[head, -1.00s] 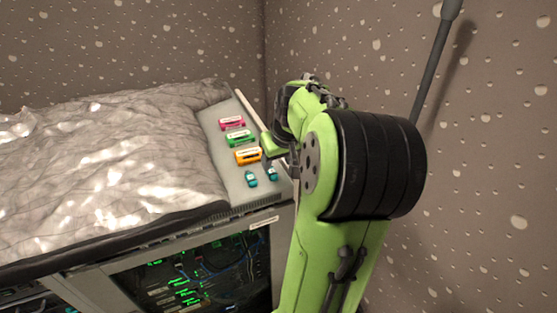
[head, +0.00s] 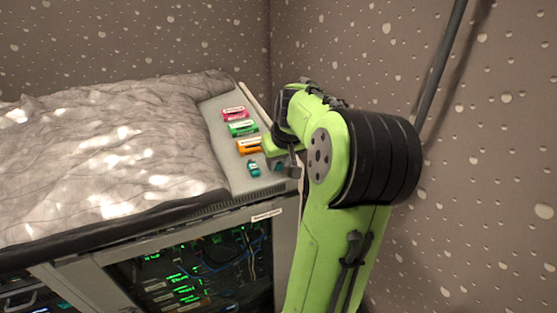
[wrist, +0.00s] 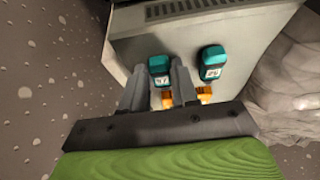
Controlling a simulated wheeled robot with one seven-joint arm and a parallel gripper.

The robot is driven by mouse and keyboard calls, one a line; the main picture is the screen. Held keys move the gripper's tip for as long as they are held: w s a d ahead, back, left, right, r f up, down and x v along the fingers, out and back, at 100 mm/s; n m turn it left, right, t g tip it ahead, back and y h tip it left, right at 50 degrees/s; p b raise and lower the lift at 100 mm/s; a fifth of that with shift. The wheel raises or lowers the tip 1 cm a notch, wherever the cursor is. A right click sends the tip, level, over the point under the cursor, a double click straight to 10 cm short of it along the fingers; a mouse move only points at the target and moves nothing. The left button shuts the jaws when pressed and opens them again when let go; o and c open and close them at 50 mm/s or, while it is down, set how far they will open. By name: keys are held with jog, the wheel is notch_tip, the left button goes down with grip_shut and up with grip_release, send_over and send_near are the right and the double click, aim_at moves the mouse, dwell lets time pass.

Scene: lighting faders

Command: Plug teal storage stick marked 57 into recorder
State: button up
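Two teal storage sticks lie on the grey console top. In the wrist view, the left stick (wrist: 160,68) has a small white label, upside down, that seems to read 57. The right stick (wrist: 211,64) has a label too small to read surely. In the head view they show as a left stick (head: 254,168) and a stick partly behind my gripper (head: 278,167). My gripper (wrist: 158,75) is open, its fingers on either side of the 57 stick; contact cannot be told. Pink (head: 234,113), green (head: 243,128) and orange (head: 249,146) units stand behind the sticks; which is the recorder is unclear.
The grey console top (head: 243,183) slopes to a vented front edge. A crumpled grey cover (head: 100,160) lies to the left. A glass-fronted rack (head: 190,270) with green lights is below. A speckled wall (head: 480,150) stands close on the right.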

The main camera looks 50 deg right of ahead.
aim_at(279, 165)
grip_shut()
notch_tip(279, 165, up, 5)
jog(key=p, duration=0.5)
jog(key=shift+r, duration=0.15)
